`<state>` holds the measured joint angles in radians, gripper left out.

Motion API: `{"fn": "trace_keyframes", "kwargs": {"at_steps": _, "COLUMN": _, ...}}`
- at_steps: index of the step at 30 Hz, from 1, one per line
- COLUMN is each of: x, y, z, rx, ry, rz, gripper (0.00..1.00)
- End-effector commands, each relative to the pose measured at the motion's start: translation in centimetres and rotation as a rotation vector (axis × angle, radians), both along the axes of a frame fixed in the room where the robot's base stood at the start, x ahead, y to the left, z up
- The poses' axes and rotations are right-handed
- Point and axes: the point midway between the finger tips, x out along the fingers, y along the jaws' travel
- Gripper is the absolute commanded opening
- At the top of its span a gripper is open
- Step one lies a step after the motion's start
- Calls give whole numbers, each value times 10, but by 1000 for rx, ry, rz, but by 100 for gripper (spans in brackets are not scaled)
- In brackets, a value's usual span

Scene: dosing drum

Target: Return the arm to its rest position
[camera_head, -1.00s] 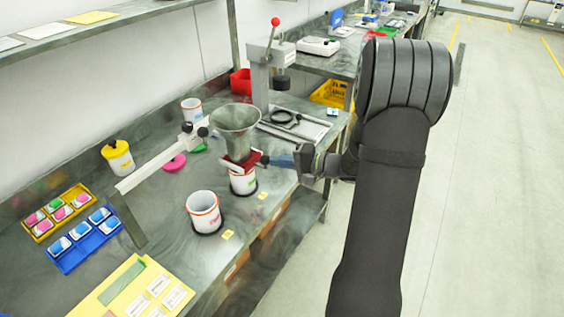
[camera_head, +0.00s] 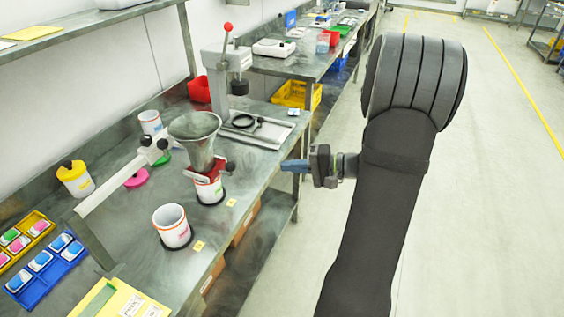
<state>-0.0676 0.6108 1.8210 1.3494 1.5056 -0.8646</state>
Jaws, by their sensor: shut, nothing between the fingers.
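My gripper (camera_head: 291,166) points left, with its blue fingers shut and nothing between them. It is in the air off the right edge of the workbench (camera_head: 262,150), to the right of the metal funnel (camera_head: 194,130) and apart from it. My dark arm rises over the floor on the right side of the view. The funnel sits in a red holder (camera_head: 209,171) above a white cup (camera_head: 208,189).
An open white cup (camera_head: 172,227) stands nearer, left of the funnel. A yellow-lidded jar (camera_head: 75,178), a yellow tray (camera_head: 27,236) and a blue tray (camera_head: 44,268) are at left. A press (camera_head: 222,75) stands behind. The floor (camera_head: 490,190) on the right is clear.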

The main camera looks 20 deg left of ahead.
Motion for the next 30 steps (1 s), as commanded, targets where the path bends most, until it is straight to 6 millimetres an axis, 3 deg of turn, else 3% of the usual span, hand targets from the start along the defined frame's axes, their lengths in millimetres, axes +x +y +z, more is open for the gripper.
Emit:
{"fn": "trace_keyframes", "kwargs": {"at_steps": 11, "x": 1, "y": -3, "z": 1, "rx": 1, "ry": 0, "rz": 0, "gripper": 0}}
{"fn": "trace_keyframes", "kwargs": {"at_steps": 16, "x": -1, "y": 5, "z": -1, "rx": 0, "ry": 0, "rz": 2, "gripper": 0}}
{"fn": "trace_keyframes", "kwargs": {"at_steps": 30, "x": -17, "y": 80, "z": -16, "rx": 1, "ry": 1, "rz": 5, "gripper": 0}}
